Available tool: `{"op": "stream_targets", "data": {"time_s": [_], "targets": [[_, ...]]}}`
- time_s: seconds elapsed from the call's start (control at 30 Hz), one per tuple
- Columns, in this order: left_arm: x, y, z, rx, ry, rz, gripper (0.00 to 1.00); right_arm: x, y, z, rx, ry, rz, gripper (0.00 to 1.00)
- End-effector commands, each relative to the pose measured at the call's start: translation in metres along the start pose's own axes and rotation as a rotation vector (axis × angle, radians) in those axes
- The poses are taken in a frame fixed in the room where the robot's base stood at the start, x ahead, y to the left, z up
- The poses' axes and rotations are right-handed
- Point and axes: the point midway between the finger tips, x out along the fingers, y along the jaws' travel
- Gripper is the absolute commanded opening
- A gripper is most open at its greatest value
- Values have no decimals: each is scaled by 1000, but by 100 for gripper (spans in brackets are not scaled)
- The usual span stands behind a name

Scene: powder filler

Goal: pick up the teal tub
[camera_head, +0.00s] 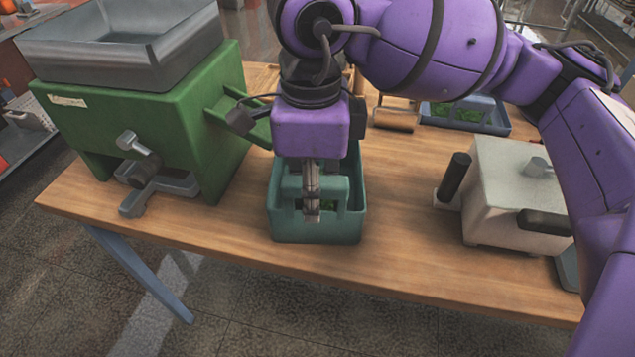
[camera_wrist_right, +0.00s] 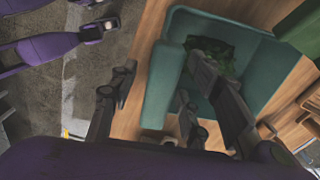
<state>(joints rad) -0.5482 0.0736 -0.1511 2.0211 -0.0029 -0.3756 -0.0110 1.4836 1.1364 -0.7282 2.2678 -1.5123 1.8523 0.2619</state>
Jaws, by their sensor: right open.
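The teal tub (camera_head: 318,229) stands on the table near its front edge, left of the middle. It has a raised teal handle and dark green contents inside. My right gripper (camera_head: 311,205) points down over the tub and hides part of it in the head view. In the right wrist view the tub (camera_wrist_right: 272,62) lies below the fingers. The open fingers of the right gripper (camera_wrist_right: 160,85) stand either side of an upright teal part of the tub; I cannot tell whether they touch it.
A green machine with a grey hopper (camera_head: 130,50) stands close left of the tub. A pale box with black handles (camera_head: 510,190) stands to the right. A blue tray with green contents (camera_head: 490,120) is behind. The table (camera_head: 395,235) is clear between tub and pale box.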

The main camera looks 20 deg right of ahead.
Motion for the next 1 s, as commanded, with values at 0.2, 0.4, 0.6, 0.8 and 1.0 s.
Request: {"op": "stream_targets", "data": {"time_s": [0.2, 0.4, 0.6, 0.8, 1.0], "targets": [[0, 0, 0, 0, 0, 0, 0, 0, 0, 0, -1, 0, 0, 41], [-1, 0, 2, 0, -3, 0, 0, 0, 0, 0, -1, 0, 0, 15], [-1, 0, 2, 0, -5, 0, 0, 0, 0, 0, -1, 0, 0, 0], [-1, 0, 3, 0, -6, 0, 0, 0, 0, 0, -1, -1, -1, 0], [-1, 0, 3, 0, -6, 0, 0, -1, 0, 0, -1, -1, -1, 0]]}}
